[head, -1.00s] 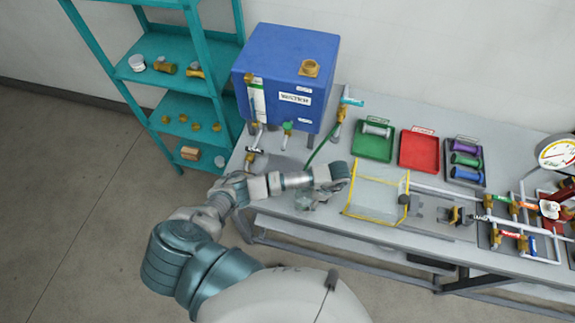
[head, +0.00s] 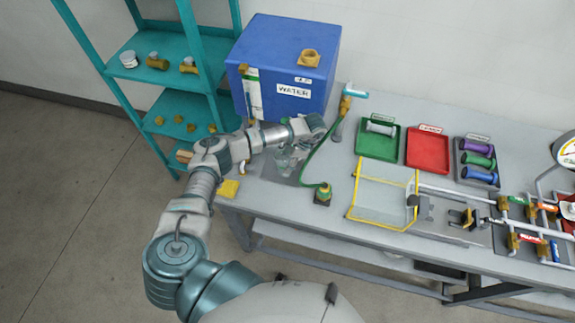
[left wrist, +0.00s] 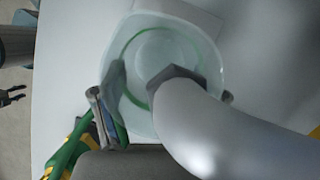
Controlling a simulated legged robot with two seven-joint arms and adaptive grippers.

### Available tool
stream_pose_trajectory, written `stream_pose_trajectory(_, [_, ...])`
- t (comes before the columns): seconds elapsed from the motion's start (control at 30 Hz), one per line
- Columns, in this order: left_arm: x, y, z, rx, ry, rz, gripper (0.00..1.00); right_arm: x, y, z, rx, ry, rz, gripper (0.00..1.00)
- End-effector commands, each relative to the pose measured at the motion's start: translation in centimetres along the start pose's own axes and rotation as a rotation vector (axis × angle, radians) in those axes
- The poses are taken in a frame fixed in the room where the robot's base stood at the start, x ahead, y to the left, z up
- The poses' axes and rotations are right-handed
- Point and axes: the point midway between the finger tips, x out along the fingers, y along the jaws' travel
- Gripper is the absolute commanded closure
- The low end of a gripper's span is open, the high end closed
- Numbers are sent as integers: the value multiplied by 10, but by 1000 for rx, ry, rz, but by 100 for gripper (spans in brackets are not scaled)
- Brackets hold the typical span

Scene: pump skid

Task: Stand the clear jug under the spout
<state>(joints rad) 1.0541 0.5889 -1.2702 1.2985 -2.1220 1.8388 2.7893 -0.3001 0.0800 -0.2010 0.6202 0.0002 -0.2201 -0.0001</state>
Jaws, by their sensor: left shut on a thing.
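The clear jug (head: 284,164) stands upright or nearly so on the bench in front of the blue water tank (head: 285,75). In the left wrist view I look down into the jug's round mouth (left wrist: 150,45). My left gripper (head: 290,156) is shut on the jug, and in the wrist view its fingers (left wrist: 166,105) lie at opposite sides of it. A grey spout with a hexagonal collar (left wrist: 190,120) overlaps the jug's mouth there; its height above the rim is unclear. My right gripper (left wrist: 14,95) shows small and dark over the floor, jaws apart and empty.
A green hose ends in a nozzle (head: 323,193) on the bench, right of the jug. A yellow block (head: 228,188) lies at the near left edge. A yellow-edged clear guard (head: 383,195), green tray (head: 378,140), red tray (head: 427,150) and pipework stand farther right.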

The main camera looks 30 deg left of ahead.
Motion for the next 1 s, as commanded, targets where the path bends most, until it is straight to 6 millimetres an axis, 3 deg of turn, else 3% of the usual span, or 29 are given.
stream_pose_trajectory(0.03, [10, 1, -3, 2, -1, 2, 68, 8, 1, 1, 0, -1, 1, 60])
stream_pose_trajectory(0.27, [8, -1, 1, 1, 2, 2, 68, 4, 3, 1, 0, -1, 4, 60])
stream_pose_trajectory(0.3, [8, 0, 1, 1, 2, 2, 20, 4, 3, 1, 1, -1, 4, 60])
stream_pose_trajectory(0.37, [7, 0, 0, 1, 1, 2, 5, 4, 2, 1, 1, -1, 3, 60])
stream_pose_trajectory(0.4, [7, 1, -1, 1, 0, 1, 2, 4, 2, 1, 1, -1, 2, 60])
stream_pose_trajectory(0.77, [2, 3, -4, 0, -2, -2, 2, 5, -5, 0, 3, 1, -5, 60])
stream_pose_trajectory(0.87, [-8, 2, -4, 1, 1, -2, 2, 6, -2, 0, 2, 0, -2, 60])
stream_pose_trajectory(1.0, [-35, 0, -3, 0, 3, -3, 2, 9, 4, 2, -1, -2, 5, 60])
